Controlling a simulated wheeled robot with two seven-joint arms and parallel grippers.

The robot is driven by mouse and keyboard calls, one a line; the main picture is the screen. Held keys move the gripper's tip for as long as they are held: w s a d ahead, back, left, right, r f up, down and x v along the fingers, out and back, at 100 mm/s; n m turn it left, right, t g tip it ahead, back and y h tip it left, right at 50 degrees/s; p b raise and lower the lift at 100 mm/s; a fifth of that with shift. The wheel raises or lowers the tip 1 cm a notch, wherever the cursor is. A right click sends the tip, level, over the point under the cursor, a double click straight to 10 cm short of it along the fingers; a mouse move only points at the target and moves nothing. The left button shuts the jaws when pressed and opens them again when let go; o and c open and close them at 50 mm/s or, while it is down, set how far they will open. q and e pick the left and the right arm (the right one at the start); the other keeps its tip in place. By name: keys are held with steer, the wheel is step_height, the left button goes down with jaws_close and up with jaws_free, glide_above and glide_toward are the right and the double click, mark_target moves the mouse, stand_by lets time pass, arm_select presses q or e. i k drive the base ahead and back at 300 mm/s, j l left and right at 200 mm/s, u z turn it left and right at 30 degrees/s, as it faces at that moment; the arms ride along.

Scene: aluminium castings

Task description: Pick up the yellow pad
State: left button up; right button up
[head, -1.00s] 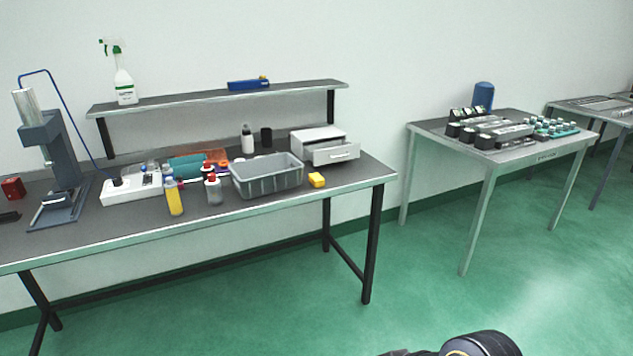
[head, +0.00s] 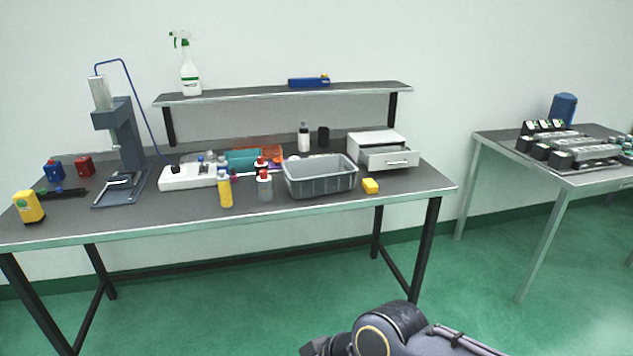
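The yellow pad (head: 370,186) is a small yellow block in the head view. It lies on the dark workbench (head: 310,204) near its front edge, just right of the grey bin and in front of the small drawer unit. Part of one of my arms shows at the bottom of the view, well below and apart from the bench. Its fingertips cannot be made out. No other arm of mine shows.
A grey bin (head: 321,179) and a white drawer unit (head: 388,157) with its drawer partly open stand near the pad. Yellow (head: 225,190) and clear (head: 265,186) bottles stand left of the bin. A shelf (head: 290,93) runs above. Green floor is clear in front.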

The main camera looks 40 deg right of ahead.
mark_target(370, 187)
steer(key=l+u, duration=0.35)
steer(key=l, duration=0.3)
steer(key=l+u, duration=0.35)
steer(key=l, duration=0.3)
steer(key=k+l+u, duration=0.15)
steer(key=l+u, duration=0.2)
steer(key=l, duration=0.25)
steer(key=k+l, duration=0.1)
steer(key=l, duration=0.3)
steer(key=k+l, duration=0.1)
steer(key=l, duration=0.35)
steer(key=k+l+u, duration=0.1)
steer(key=l, duration=0.3)
steer(key=k+l, duration=0.15)
steer(key=l, duration=0.3)
steer(key=k+l, duration=0.1)
steer(key=l, duration=0.3)
steer(key=k+l+u, duration=0.1)
steer(key=l, duration=0.3)
steer(key=k+l, duration=0.15)
steer(key=l, duration=0.3)
